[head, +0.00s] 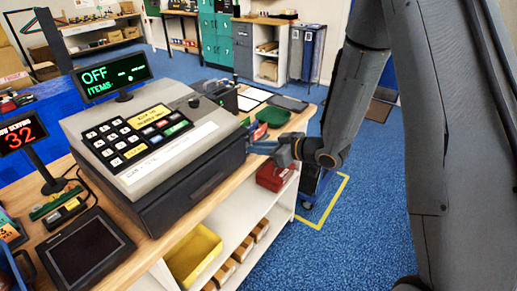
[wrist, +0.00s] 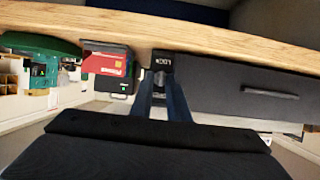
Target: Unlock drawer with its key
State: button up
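The cash register (head: 150,135) stands on the wooden counter, with its dark drawer (head: 195,190) below the keypad. The drawer front and its handle also show at the right of the wrist view (wrist: 235,88). A small dark plate marked LOCK (wrist: 160,64) sits beside the drawer front. My gripper (head: 258,147) is at the drawer's right end. In the wrist view its two blue-grey fingers (wrist: 160,88) reach up to just below the lock plate, with a narrow gap between them. No key can be made out; whether one is between the fingertips is unclear.
A red box (head: 275,176) lies under the counter's end, and a green tray (head: 274,117) is on top. A yellow bin (head: 193,254) sits on the white shelf. A screen (head: 82,250) and a display reading 32 (head: 22,133) stand at left. Blue floor is open at right.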

jog(key=shift+s+a+f, duration=0.15)
jog(key=shift+s, duration=0.1)
dwell(0.3)
